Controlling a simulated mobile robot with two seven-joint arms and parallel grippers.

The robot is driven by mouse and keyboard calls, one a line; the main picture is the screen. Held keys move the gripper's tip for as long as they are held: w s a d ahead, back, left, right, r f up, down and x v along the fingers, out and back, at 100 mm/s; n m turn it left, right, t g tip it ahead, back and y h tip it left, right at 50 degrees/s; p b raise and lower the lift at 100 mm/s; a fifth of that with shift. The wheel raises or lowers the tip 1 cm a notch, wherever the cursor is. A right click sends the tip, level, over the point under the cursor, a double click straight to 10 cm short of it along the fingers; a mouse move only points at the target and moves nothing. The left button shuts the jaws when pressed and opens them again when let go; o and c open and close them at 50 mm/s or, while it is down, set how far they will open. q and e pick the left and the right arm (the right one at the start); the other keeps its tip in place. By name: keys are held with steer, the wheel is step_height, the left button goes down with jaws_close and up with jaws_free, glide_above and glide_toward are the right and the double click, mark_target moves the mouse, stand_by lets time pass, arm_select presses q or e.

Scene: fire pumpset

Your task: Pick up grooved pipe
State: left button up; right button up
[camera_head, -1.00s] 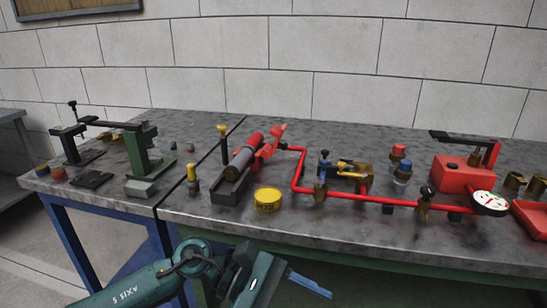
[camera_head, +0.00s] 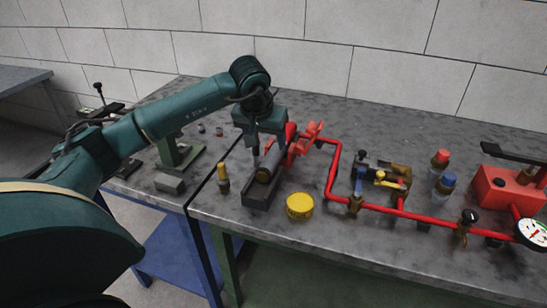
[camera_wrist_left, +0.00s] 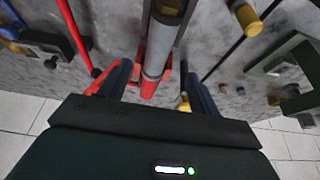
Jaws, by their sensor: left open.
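The grooved pipe (camera_head: 265,174) is a grey cylinder lying in a dark channel-shaped holder (camera_head: 257,200); part of it is hidden behind my gripper. A red section shows at its far end. In the left wrist view the grey pipe (camera_wrist_left: 158,55) runs between my fingers, with the red section (camera_wrist_left: 149,88) nearer the palm. My left gripper (camera_head: 263,150) is open, pointing down over the pipe, one finger on each side. I cannot tell whether the fingers touch it. My right gripper is not in view.
Red piping (camera_head: 332,178) with valves runs to the right of the holder. A yellow round cap (camera_head: 300,206) and a small yellow-topped fitting (camera_head: 223,179) stand close by. A green stand (camera_head: 180,152) is to the left. The front right of the table is clear.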

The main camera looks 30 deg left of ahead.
mark_target(271, 155)
arm_select(q)
steer(key=p+x, duration=0.1)
steer(key=x, duration=0.6)
steer(key=shift+w+d+f, duration=0.1)
steer(key=shift+w+f, duration=0.15)
steer(key=shift+c, duration=0.2)
jaws_close()
steer(key=shift+r, duration=0.1)
